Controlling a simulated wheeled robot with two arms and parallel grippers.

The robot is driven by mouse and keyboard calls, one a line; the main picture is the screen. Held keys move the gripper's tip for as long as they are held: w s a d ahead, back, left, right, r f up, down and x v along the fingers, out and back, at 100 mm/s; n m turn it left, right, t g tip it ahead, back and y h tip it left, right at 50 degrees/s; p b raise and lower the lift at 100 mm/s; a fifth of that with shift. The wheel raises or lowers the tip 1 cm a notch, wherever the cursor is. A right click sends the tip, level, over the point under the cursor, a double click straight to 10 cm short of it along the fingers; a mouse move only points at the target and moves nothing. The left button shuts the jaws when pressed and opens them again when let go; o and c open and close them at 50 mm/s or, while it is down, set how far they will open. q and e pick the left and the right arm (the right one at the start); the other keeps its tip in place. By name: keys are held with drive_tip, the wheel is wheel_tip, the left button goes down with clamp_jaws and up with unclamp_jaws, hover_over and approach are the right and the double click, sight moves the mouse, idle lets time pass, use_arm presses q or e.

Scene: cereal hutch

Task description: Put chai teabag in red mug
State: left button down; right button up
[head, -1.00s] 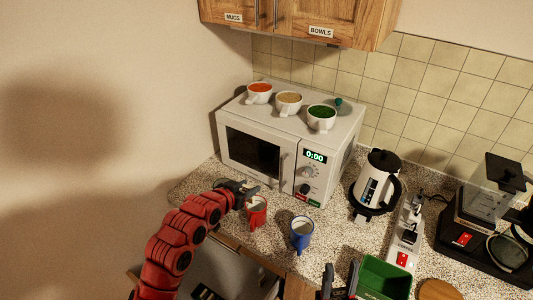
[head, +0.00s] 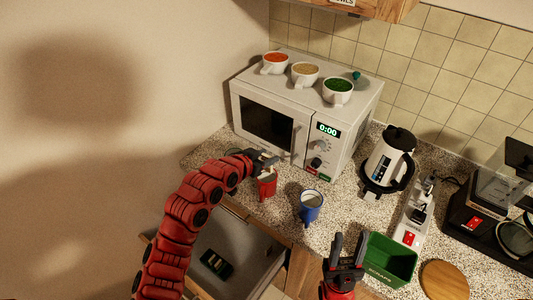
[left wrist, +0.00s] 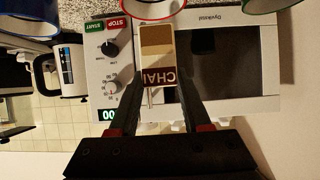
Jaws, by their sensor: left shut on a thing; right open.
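The red mug (head: 267,186) stands on the speckled counter in front of the microwave, and its red rim shows at the top of the left wrist view (left wrist: 152,7). My left gripper (head: 264,160) is just above and behind the red mug. In the left wrist view it (left wrist: 160,105) is shut on the chai teabag (left wrist: 157,58), whose brown and cream label reads CHAI. The teabag appears close to the red rim; I cannot tell whether any of it is inside the mug. My right gripper (head: 346,256) is open and empty near the counter's front edge.
A blue mug (head: 310,205) stands right of the red mug. A green rim (left wrist: 245,6) shows on the other side. A kettle (head: 389,160), power strip (head: 411,222) and green bin (head: 390,262) are right. An open drawer (head: 262,275) is below.

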sight(266, 170)
use_arm(q)
drive_tip(key=shift+f, duration=0.65)
drive_tip(key=shift+f+b, duration=2.4)
drive_tip(key=shift+f, duration=0.2)
drive_tip(key=shift+c, duration=1.4)
unclamp_jaws()
